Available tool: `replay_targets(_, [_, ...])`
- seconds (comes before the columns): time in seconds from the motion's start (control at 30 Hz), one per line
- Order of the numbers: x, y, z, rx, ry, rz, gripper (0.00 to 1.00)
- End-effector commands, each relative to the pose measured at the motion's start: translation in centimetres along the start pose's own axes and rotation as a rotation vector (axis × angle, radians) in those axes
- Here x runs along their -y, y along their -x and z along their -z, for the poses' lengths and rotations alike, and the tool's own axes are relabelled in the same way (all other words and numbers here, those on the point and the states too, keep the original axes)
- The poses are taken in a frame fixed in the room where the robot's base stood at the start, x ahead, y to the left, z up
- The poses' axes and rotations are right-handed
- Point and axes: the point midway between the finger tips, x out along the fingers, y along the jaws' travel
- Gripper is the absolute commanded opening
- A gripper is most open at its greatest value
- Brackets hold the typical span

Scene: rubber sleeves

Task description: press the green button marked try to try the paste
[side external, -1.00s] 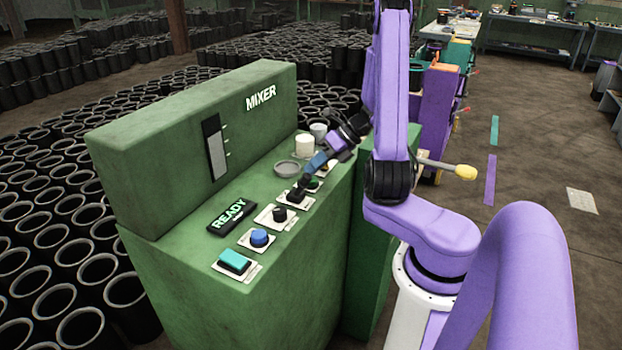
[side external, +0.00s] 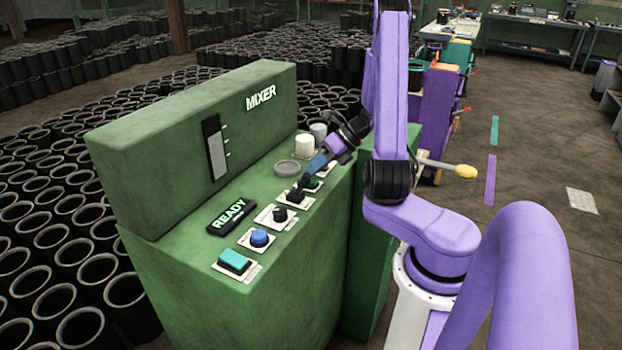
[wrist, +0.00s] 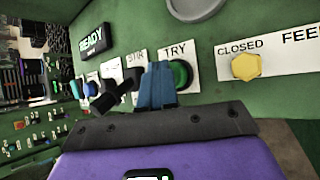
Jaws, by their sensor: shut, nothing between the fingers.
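The green button (wrist: 180,74) is round and sits on a white plate marked TRY in the wrist view. In the side external view the green button (side external: 313,184) shows partly beside my fingers. My gripper (wrist: 159,68) has its blue fingers together, with nothing between them. In the wrist view the fingertips overlap the button's left edge; I cannot tell whether they touch it. In the side external view my gripper (side external: 304,184) is low over the panel, between the green button and a black knob (side external: 297,196).
The green mixer (side external: 190,150) also carries a blue button (side external: 259,238), a teal button (side external: 234,261), another black knob (side external: 280,215) and a lit READY display (side external: 232,215). A yellow knob (wrist: 246,66) marked CLOSED is right of TRY. Black sleeves crowd the floor behind.

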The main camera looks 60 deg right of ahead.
Motion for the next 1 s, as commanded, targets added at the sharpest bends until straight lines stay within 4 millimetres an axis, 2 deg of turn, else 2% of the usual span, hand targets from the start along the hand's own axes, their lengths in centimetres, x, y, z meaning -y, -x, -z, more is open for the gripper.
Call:
replay_targets(0.57, [0.1,-0.1,0.1,-0.001,0.001,0.000,0.00])
replay_targets(1.0, [-0.8,1.0,-0.7,-0.001,0.000,-0.001,0.00])
